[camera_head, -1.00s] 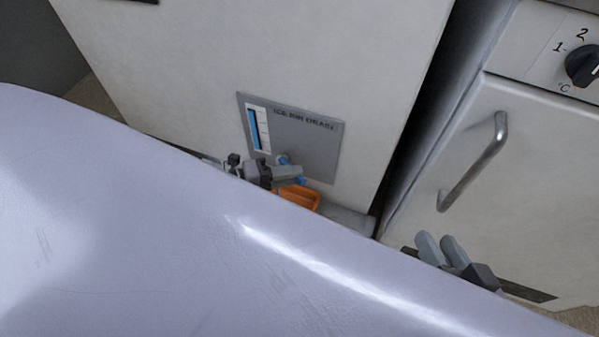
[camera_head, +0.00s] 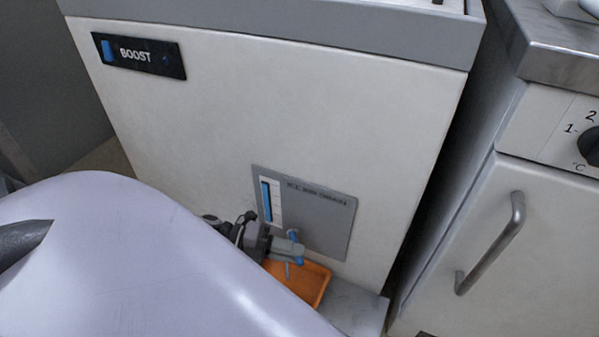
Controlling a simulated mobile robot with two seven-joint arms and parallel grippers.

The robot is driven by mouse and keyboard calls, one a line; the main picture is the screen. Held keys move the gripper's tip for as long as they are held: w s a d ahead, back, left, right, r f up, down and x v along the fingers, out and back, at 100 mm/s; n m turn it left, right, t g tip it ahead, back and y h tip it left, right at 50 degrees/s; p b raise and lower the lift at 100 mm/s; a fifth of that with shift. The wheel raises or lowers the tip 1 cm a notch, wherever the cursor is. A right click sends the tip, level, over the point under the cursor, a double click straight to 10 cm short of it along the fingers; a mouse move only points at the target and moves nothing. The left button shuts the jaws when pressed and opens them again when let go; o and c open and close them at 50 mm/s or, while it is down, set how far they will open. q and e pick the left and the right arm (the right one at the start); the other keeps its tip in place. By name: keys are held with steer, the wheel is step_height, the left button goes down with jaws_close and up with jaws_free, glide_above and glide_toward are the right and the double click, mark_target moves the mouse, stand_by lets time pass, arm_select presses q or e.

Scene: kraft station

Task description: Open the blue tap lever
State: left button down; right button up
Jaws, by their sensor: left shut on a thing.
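The blue tap lever (camera_head: 298,262) is at the lower part of a grey drain plate (camera_head: 320,215) on the front of a white cabinet. Only small blue bits of it show around my gripper's fingers. My left gripper (camera_head: 289,248) is at the tap, shut on the lever, with its fingers covering most of it. The tap body is largely hidden, so the lever's exact angle is hard to tell. My right gripper is out of view.
An orange tray (camera_head: 314,284) lies below the tap on a grey ledge (camera_head: 358,312). A panel marked BOOST (camera_head: 138,55) is at the cabinet's upper left. To the right, past a dark gap, is a white unit with a metal handle (camera_head: 491,243). My own pale body hides the lower left.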

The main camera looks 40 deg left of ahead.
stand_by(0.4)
arm_select(q)
steer(key=c, duration=1.1)
jaws_free()
steer(key=shift+a, duration=0.1)
steer(key=shift+p+v, duration=0.65)
steer(key=shift+v, duration=2.85)
